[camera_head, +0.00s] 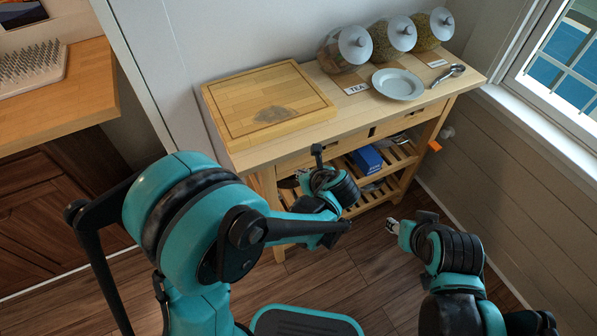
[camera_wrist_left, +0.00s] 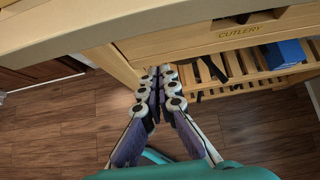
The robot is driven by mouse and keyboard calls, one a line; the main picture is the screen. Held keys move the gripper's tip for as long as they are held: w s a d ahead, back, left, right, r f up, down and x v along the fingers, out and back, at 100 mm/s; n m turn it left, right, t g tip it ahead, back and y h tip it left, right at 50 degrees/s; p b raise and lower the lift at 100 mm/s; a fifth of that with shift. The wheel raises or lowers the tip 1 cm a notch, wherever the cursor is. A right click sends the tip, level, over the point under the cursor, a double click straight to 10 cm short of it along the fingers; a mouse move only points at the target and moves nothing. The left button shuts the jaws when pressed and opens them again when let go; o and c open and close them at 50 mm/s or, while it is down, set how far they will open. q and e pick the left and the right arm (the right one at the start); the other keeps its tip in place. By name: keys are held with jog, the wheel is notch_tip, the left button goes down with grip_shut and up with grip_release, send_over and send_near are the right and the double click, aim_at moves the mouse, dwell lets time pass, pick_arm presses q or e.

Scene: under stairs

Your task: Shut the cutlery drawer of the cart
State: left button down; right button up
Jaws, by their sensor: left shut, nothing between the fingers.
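The wooden cart (camera_head: 262,153) stands against the wall, with drawer fronts under its top. In the left wrist view the cutlery drawer (camera_wrist_left: 180,46) has a pale wooden front with a CUTLERY label and a dark handle slot. How far it stands out is hard to tell. My left gripper (camera_wrist_left: 158,78) is shut and empty, its fingertips just below the left part of the drawer front; contact cannot be judged. In the head view the left gripper (camera_head: 303,177) is partly hidden by its wrist. My right gripper (camera_head: 392,226) is apart from the cart, over the floor.
On the cart top are a cutting board (camera_head: 268,101), several lidded jars, a plate (camera_head: 398,84) and a spoon (camera_head: 447,76). A blue box (camera_head: 367,159) lies on the slatted shelf below. A window wall is at right, a wooden cabinet (camera_head: 62,95) at left.

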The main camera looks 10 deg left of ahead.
pick_arm(q)
jog(key=p+v, duration=0.4)
jog(key=v, duration=0.5)
jog(key=shift+s+d+r, duration=0.2)
jog(key=shift+s+r, duration=0.05)
jog(key=shift+r, duration=0.05)
jog(key=s+a+r+n+h, duration=0.2)
jog(key=s+a+n, duration=0.3)
jog(key=n, duration=0.9)
jog(key=s+a+r+n+h, duration=0.3)
jog(key=a+n, duration=0.5)
jog(key=n, duration=0.6)
jog(key=s+r, duration=0.1)
jog(key=s, duration=0.1)
jog(key=shift+s+a+r+n+h, duration=0.25)
jog(key=shift+s+r+n+h, duration=0.05)
jog(key=shift+s+n, duration=0.1)
